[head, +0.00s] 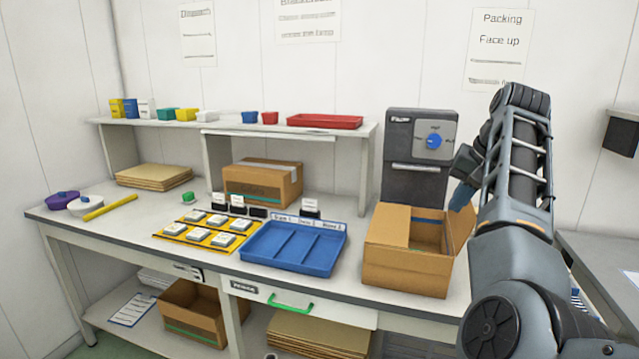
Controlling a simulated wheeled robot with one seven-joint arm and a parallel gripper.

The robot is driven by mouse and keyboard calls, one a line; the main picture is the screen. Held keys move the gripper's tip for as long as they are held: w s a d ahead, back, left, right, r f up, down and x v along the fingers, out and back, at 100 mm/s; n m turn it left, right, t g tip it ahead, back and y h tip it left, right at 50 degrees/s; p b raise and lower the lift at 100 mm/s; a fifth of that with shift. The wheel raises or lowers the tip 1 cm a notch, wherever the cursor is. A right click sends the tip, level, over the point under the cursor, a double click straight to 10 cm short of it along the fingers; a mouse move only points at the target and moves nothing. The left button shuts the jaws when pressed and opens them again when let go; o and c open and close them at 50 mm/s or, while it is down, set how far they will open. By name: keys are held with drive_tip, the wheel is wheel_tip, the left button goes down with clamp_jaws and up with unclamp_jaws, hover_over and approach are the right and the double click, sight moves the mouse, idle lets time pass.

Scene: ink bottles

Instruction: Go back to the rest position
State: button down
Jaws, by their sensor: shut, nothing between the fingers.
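My gripper (460,196) is raised on the right side of the head view, above the right part of an open cardboard box (405,268). Its fingers point down and to the left, and it is shut and empty. My arm hides part of the box's right side and the wall behind. Several white-topped square items (209,227) sit in rows on a yellow mat (163,237). Several small dark bottles with white labels (237,203) stand behind the mat. A blue tray with three compartments (290,247) stands between mat and box, with no items visible inside.
A grey machine with a blue knob (415,155) stands behind the open box. A closed carton (262,183) is under the shelf (225,127), which holds coloured bins and a red tray (325,121). Purple and white round containers (62,200) and a yellow stick (110,207) lie at left.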

drive_tip(key=s+d+f+t+h, duration=0.1)
drive_tip(key=s+d+f, duration=0.2)
drive_tip(key=f, duration=0.4)
drive_tip(key=s+d+f+h, duration=0.2)
drive_tip(key=s+f, duration=0.1)
drive_tip(key=f, duration=0.5)
drive_tip(key=s+d+f+t+h, duration=0.1)
drive_tip(key=s+d+f, duration=0.2)
drive_tip(key=f, duration=0.4)
drive_tip(key=s+f+n+t+h, duration=0.25)
drive_tip(key=s+f, duration=0.75)
drive_tip(key=s, duration=0.5)
drive_tip(key=s+a+r+n+t+y, duration=0.1)
drive_tip(key=s+a+t, duration=0.15)
drive_tip(key=s, duration=0.85)
drive_tip(key=s+a+n+t+y, duration=0.15)
drive_tip(key=s+a, duration=0.25)
drive_tip(key=s, duration=0.6)
drive_tip(key=s+a+r+t+y, duration=0.1)
drive_tip(key=s+a+r, duration=0.3)
drive_tip(key=s+r, duration=0.3)
drive_tip(key=s+a+r+t+y, duration=0.1)
drive_tip(key=s+a+r, duration=0.3)
drive_tip(key=s+r, duration=0.4)
drive_tip(key=shift+s+r, duration=0.2)
drive_tip(key=shift+s, duration=0.45)
